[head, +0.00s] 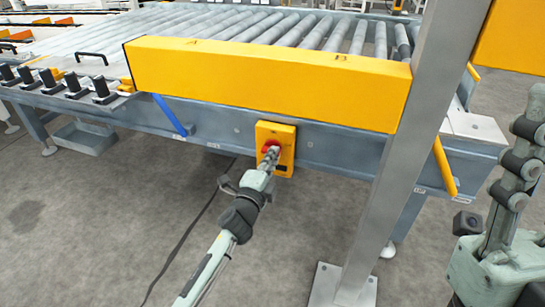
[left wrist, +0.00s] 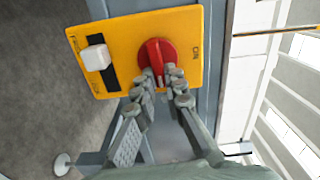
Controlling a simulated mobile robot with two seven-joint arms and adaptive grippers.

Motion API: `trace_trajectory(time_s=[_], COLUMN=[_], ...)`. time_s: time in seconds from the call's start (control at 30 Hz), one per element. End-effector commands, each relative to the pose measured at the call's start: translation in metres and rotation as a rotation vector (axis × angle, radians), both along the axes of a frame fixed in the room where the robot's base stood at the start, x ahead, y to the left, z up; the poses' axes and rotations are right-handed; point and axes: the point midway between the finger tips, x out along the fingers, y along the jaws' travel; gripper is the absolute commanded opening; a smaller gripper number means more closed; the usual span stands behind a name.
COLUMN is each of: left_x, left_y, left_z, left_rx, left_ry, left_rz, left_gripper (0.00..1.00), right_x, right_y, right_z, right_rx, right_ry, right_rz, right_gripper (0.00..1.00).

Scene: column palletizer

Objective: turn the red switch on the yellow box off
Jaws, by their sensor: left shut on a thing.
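The yellow box (head: 286,158) is mounted on the blue-grey side beam of the roller conveyor. Its red switch (head: 269,147) is partly covered by my left gripper (head: 267,160). In the left wrist view the round red switch (left wrist: 154,52) sits on the yellow box (left wrist: 122,28), beside an "ON" label at its right. My left gripper (left wrist: 161,85) is shut on the switch's handle, its fingers on either side. What seems to be my right gripper stands at the right edge of the head view, partly cut off, away from the box.
A white button or lever (left wrist: 96,57) in a black slot sits left of the switch. A grey post (head: 395,160) stands right of the box. A long yellow guard (head: 265,82) runs above it. The floor below is mostly open, with a dark cable.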

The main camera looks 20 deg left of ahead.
Motion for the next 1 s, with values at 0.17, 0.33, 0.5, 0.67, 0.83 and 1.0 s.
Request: trace_trajectory(time_s=[0.17, 0.33, 0.5, 0.67, 0.83, 1.0], left_x=[-0.0001, -0.0001, -0.0001, -0.0001, -0.0001, -0.0001], left_y=[-0.0003, -0.0003, -0.0002, -0.0001, -0.0001, -0.0001], left_z=[-0.0014, -0.0017, -0.0017, -0.0017, -0.0017, -0.0015], left_rx=[0.059, 0.085, 0.091, 0.091, 0.091, 0.089], left_ry=[-0.001, -0.002, -0.002, -0.002, -0.002, -0.002], left_rz=[-0.001, 0.000, 0.000, 0.000, 0.000, 0.000], left_gripper=[0.00, 0.00, 0.00, 0.00, 0.20, 0.31], right_x=[-0.0015, -0.0014, -0.0014, -0.0014, -0.0014, -0.0014], right_y=[-0.0007, -0.0010, -0.0013, -0.0014, -0.0015, -0.0015], right_z=[-0.0004, -0.0010, -0.0009, -0.0008, -0.0007, -0.0007], right_rx=[0.004, 0.003, 0.004, 0.004, 0.004, 0.004], right_ry=[-0.011, -0.014, -0.014, -0.015, -0.015, -0.015], right_rz=[-0.001, -0.002, -0.003, -0.003, -0.004, -0.004], right_gripper=[0.40, 0.40, 0.40, 0.40, 0.40, 0.40])
